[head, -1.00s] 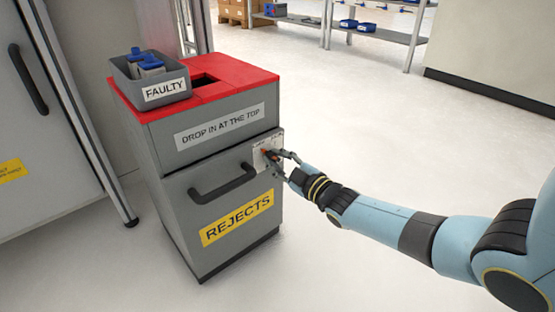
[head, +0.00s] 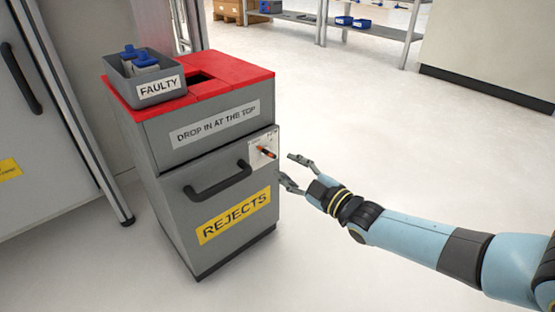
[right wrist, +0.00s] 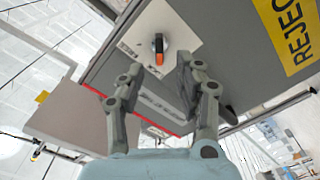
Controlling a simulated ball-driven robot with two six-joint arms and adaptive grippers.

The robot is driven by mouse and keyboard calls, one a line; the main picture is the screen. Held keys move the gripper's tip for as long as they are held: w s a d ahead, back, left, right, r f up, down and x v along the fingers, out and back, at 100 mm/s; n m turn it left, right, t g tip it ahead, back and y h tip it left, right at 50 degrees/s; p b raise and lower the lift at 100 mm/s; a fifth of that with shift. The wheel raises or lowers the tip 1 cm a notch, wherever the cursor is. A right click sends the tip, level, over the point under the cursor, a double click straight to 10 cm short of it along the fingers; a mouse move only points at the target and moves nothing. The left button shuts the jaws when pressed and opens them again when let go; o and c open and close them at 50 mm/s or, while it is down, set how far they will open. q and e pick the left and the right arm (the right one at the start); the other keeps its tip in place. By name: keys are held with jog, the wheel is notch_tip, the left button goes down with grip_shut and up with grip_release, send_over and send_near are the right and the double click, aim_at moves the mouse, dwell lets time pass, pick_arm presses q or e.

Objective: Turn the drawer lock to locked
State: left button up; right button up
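The drawer lock is a knob (head: 267,153) with an orange and dark handle, on a pale plate (head: 256,160) at the upper right of the grey drawer front. In the head view its handle lies slanted, dropping slightly to the right. The plate's lettering is too small to read. In the right wrist view the knob (right wrist: 158,47) stands just beyond my fingertips. My right gripper (head: 288,168) is open and empty, right of the lock and clear of it; its spread fingers also show in the right wrist view (right wrist: 160,76). My left gripper is not in view.
The grey cabinet carries a black drawer handle (head: 218,181) and a yellow REJECTS label (head: 234,215). On its red top (head: 227,77) stands a grey FAULTY bin (head: 121,84) with blue-topped items. A tall locker (head: 28,140) stands left. The floor to the right is clear.

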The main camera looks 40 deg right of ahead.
jog(key=s, duration=0.5)
jog(key=shift+s+d, duration=0.25)
